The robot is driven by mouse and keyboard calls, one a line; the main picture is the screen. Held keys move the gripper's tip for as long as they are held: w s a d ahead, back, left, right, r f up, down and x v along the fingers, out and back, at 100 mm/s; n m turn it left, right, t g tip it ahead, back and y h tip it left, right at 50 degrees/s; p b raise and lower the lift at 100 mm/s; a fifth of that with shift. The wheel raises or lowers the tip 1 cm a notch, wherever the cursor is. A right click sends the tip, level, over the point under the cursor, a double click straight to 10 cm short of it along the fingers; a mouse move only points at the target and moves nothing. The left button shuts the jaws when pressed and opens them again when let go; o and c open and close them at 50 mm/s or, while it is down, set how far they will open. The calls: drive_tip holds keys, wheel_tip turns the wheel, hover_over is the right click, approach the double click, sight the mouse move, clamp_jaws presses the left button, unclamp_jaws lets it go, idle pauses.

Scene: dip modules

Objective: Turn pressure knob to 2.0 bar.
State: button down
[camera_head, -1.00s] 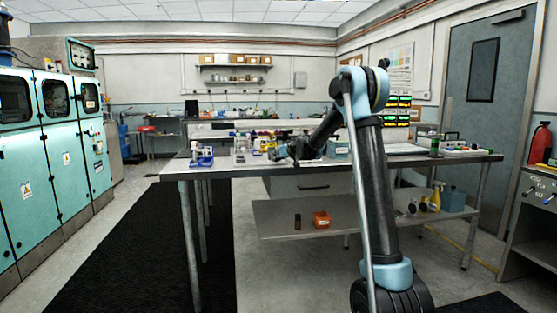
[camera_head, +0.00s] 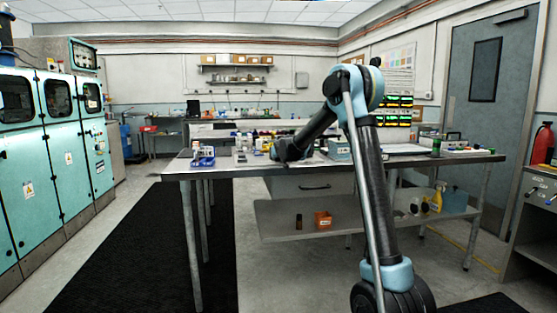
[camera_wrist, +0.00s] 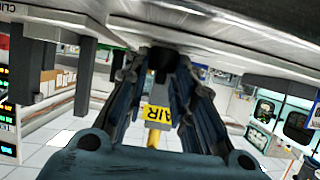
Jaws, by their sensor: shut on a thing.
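In the wrist view my gripper (camera_wrist: 158,68) has its two blue-grey fingers on either side of a dark round knob (camera_wrist: 162,60) and is shut on it. The knob sits just below the pale edge of a bench or panel, and the fingers partly hide it. A yellow label reading AIR (camera_wrist: 157,113) shows upside down between the fingers, with a yellow piece under it. In the head view my gripper (camera_head: 279,152) is at the work table (camera_head: 228,170), too small to make out its fingers. I see no readable pressure scale or pointer.
Several bottles and small modules stand on the table, with a blue rack (camera_head: 203,157) at its left end. An orange box (camera_head: 323,218) lies on the lower shelf. Teal cabinets (camera_head: 60,170) line the left. The dark floor mat (camera_head: 165,250) is clear.

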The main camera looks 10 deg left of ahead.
drive_tip(key=shift+a+m+h, duration=0.2)
drive_tip(key=shift+m+h, duration=0.55)
drive_tip(key=shift+h, duration=0.15)
drive_tip(key=shift+a+m+h, duration=0.2)
drive_tip(key=shift+m+h, duration=0.6)
drive_tip(key=shift+h, duration=0.1)
drive_tip(key=shift+a+m+h, duration=0.2)
drive_tip(key=shift+m+h, duration=0.55)
drive_tip(key=shift+h, duration=0.15)
drive_tip(key=shift+w+a+m+g+h, duration=0.15)
drive_tip(key=shift+m+g+h, duration=0.15)
drive_tip(key=shift+m+h, duration=0.65)
drive_tip(key=shift+s+a+m+g+h, duration=0.1)
drive_tip(key=shift+m+g+h, duration=0.2)
drive_tip(key=shift+m+h, duration=0.6)
drive_tip(key=shift+h, duration=0.25)
drive_tip(key=c, duration=1.3)
unclamp_jaws()
drive_tip(key=shift+w+f, duration=0.1)
drive_tip(key=shift+c, duration=0.2)
drive_tip(key=shift+v, duration=3.95)
